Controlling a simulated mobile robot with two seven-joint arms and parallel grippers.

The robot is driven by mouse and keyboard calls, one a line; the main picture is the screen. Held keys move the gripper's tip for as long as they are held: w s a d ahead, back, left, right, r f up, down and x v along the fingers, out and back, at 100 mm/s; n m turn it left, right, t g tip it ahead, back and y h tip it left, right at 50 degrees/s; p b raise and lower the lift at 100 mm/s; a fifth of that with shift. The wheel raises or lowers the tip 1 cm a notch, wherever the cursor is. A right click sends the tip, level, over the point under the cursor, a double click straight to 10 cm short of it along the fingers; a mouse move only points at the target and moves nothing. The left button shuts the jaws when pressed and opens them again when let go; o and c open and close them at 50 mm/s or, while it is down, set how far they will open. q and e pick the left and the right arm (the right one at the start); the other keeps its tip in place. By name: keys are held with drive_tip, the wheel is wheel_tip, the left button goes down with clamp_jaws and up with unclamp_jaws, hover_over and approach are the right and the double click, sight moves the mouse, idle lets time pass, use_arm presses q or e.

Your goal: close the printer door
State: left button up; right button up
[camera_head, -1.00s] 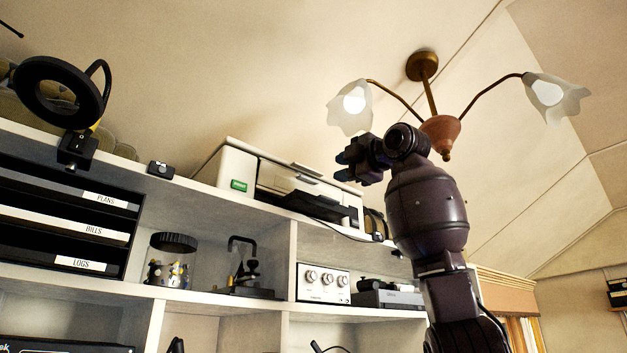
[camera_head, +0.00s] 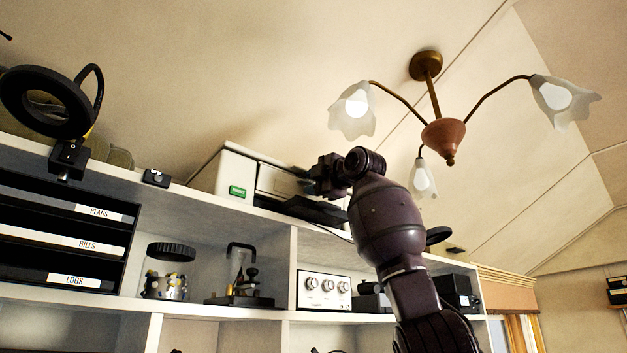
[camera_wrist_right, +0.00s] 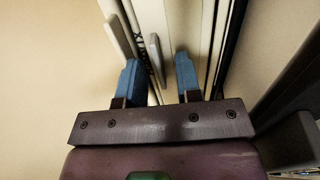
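The white printer (camera_head: 232,172), with a green label on its front corner, stands on top of the shelf unit. Its pale front panel (camera_head: 277,181) shows, with a dark tray (camera_head: 318,211) sticking out below. I cannot tell how far the door is open. My right gripper (camera_head: 312,180) is in front of the printer's upper right and hides part of it. In the right wrist view, the blue fingertips (camera_wrist_right: 157,75) are apart, with pale printer edges (camera_wrist_right: 172,30) beyond and between them. Contact is unclear. My left gripper is out of view.
A ring-shaped magnifier lamp (camera_head: 48,103) and a small black box (camera_head: 156,178) stand left on the shelf top. A ceiling lamp (camera_head: 443,134) hangs to the right of my right gripper. Cubbies below hold a jar (camera_head: 167,272) and radio gear (camera_head: 323,290).

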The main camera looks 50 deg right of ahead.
clamp_jaws()
drive_tip(key=shift+r, duration=0.1)
drive_tip(key=shift+w+r+g, duration=0.15)
drive_tip(key=shift+r+g, duration=0.05)
drive_tip(key=shift+g, duration=0.2)
drive_tip(key=shift+w+r+g, duration=0.1)
drive_tip(key=shift+w+g, duration=0.15)
drive_tip(key=shift+g, duration=0.15)
